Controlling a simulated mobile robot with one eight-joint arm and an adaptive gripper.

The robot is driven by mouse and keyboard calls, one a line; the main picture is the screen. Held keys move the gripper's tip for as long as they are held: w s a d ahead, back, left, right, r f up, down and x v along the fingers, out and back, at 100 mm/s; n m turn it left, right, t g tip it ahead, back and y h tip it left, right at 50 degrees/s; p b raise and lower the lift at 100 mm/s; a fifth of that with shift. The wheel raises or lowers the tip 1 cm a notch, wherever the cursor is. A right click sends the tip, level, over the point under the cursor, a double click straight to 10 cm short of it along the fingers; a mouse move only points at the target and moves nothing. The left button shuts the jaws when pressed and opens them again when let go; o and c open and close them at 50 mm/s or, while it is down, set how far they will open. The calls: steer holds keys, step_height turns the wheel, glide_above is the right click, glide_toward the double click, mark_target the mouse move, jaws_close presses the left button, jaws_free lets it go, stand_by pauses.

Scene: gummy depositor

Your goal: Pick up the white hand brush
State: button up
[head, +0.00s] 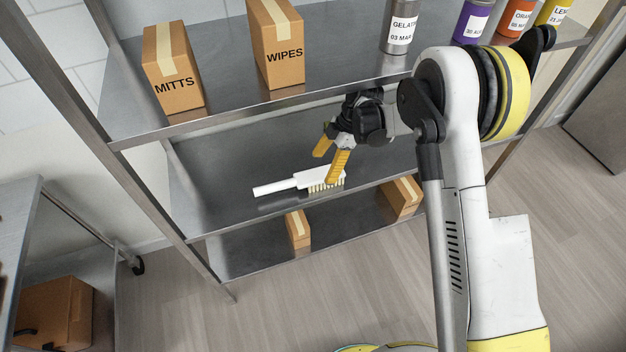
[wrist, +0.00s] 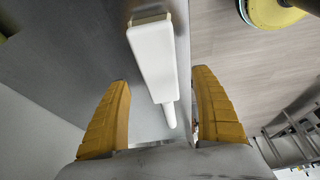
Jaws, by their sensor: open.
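The white hand brush (head: 312,178) lies on the middle metal shelf (head: 222,190), close to its front edge. My gripper (head: 327,166) is open, with yellow fingers at the brush's head end in the head view. In the wrist view the brush (wrist: 155,62) shows its white back between and beyond my two fingers (wrist: 163,108), its handle end toward the gripper. I cannot tell whether a finger touches the brush.
The upper shelf holds a MITTS box (head: 174,80), a WIPES box (head: 277,45), a GELATIN canister (head: 400,28) and several coloured bottles. The lower shelf has two cardboard boxes (head: 298,229). A metal post stands at the rack's left. The middle shelf is otherwise clear.

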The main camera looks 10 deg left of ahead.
mark_target(307, 177)
steer(key=a, duration=0.1)
steer(key=s+a, duration=0.1)
steer(key=shift+s+a, duration=0.3)
steer(key=shift+a, duration=0.1)
steer(key=b+x, duration=0.1)
steer(key=x, duration=0.1)
steer(key=b+x, duration=0.2)
steer(key=x, duration=0.1)
steer(key=shift+s+a, duration=0.25)
steer(key=shift+a, duration=0.15)
steer(key=c, duration=1.4)
